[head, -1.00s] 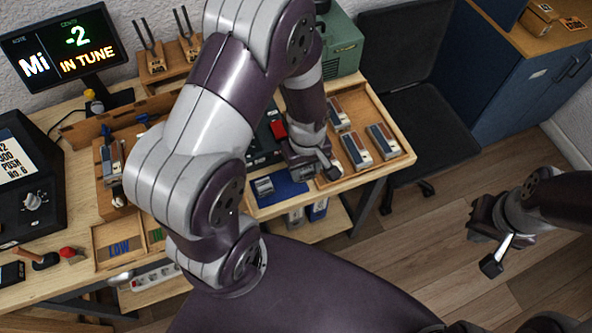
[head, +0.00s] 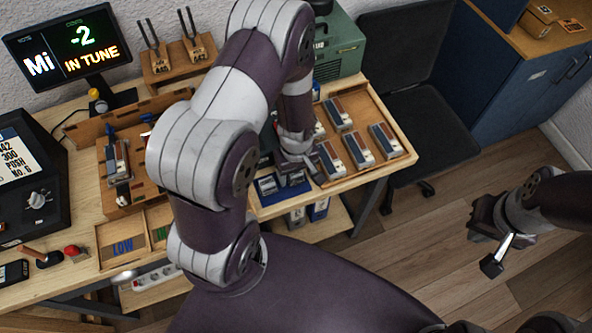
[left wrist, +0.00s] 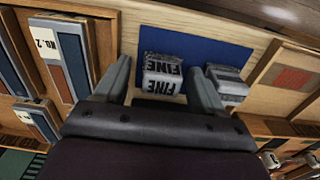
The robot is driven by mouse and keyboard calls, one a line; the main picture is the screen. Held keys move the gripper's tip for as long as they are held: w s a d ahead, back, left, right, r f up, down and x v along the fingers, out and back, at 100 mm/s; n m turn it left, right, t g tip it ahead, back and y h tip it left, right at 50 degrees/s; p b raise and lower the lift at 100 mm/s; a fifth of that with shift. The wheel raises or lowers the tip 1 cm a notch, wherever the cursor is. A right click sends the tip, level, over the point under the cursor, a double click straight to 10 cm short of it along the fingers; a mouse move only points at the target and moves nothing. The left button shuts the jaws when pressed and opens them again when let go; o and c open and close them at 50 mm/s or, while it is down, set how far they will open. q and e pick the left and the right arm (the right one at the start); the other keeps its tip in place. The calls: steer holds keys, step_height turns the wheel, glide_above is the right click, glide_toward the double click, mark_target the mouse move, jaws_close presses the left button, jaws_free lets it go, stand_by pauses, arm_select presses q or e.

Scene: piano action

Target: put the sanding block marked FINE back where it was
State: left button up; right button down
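A grey block marked FINE (left wrist: 162,75) sits on a blue mat (left wrist: 215,52) in the left wrist view, between the fingers of my left gripper (left wrist: 160,88). A gap shows on each side of the block, so the gripper is open around it. A second grey block (left wrist: 227,82) is beside the right finger; its marking is not readable. In the head view my left gripper (head: 297,160) is over the far edge of the blue mat (head: 285,197), its fingers partly hidden. My right gripper (head: 488,243) is open and empty above the floor at right.
A wooden tray (head: 397,163) with several labelled blocks lies right of the mat. A green case (head: 340,50) stands behind. A compartment marked LOW (head: 122,247) and a rack with a block (head: 117,160) are at left. Floor around my right gripper is clear.

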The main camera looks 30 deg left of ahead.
arm_select(q)
steer(key=shift+a, duration=0.1)
steer(key=s+d+r+m, duration=0.1)
steer(key=s+r+m, duration=0.1)
steer(key=r+m, duration=0.3)
steer(key=s+d+r+m+t, duration=0.1)
steer(key=r+m, duration=0.4)
steer(key=r, duration=0.8)
steer(key=shift+s+d, duration=0.25)
steer(key=shift+s, duration=0.45)
steer(key=shift+w, duration=0.1)
